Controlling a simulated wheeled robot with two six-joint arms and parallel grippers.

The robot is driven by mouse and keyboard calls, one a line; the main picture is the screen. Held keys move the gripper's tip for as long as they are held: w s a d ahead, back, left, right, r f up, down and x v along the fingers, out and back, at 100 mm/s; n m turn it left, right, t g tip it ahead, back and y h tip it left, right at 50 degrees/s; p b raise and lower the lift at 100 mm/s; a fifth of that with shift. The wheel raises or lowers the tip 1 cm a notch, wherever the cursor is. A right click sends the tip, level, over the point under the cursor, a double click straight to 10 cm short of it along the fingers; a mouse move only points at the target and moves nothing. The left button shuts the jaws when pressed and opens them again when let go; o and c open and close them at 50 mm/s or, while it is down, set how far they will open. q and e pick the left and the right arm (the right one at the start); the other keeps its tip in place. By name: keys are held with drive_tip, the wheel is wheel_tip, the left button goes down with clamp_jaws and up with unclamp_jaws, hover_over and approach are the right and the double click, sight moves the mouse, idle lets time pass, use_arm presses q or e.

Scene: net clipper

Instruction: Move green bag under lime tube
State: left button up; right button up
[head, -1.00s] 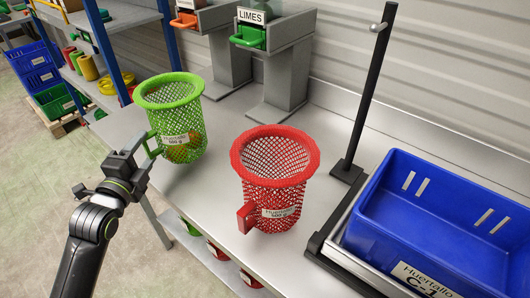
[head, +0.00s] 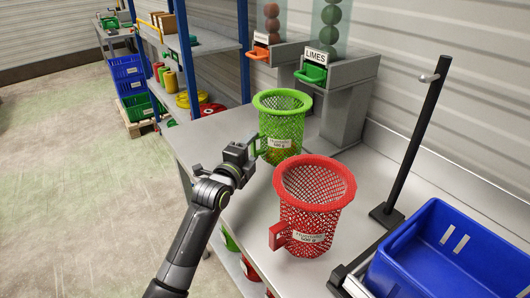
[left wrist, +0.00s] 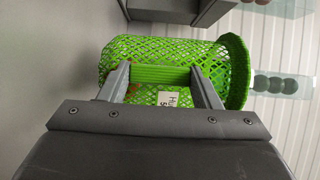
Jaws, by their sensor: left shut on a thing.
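The green mesh bag (head: 281,130) stands upright over the steel bench, with a white label and something orange-yellow low inside. I cannot tell if its base touches the bench. My left gripper (head: 254,150) is shut on the bag's green handle at its left side; the wrist view shows both fingers on the handle (left wrist: 160,76) and the bag (left wrist: 205,60) beyond. The lime tube (head: 330,25) is a clear tube with dark green balls, behind and to the right of the bag. Below it are a LIMES sign (head: 316,56) and a green chute flap (head: 311,74). My right gripper is not in view.
A red mesh bag (head: 312,200) stands on the bench close in front of the green one. A blue crate (head: 440,250) and a black post (head: 412,150) are at right. The orange tube (head: 271,20) is left of the lime tube. Bare bench (head: 205,140) lies left.

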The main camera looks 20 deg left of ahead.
sight(264, 154)
use_arm(q)
drive_tip(key=w+d, duration=0.2)
drive_tip(key=w, duration=0.1)
drive_tip(key=shift+w+d, duration=0.25)
drive_tip(key=shift+d, duration=0.1)
wheel_tip(264, 154, down, 3)
drive_tip(key=shift+f+p, duration=0.1)
drive_tip(key=shift+p, duration=0.4)
drive_tip(key=shift+f, duration=0.15)
drive_tip(key=shift+f+b, duration=0.2)
drive_tip(key=shift+b, duration=0.1)
drive_tip(key=o, duration=1)
drive_tip(key=shift+o, duration=0.2)
drive_tip(key=shift+s+r, duration=0.15)
drive_tip(key=shift+r, duration=0.05)
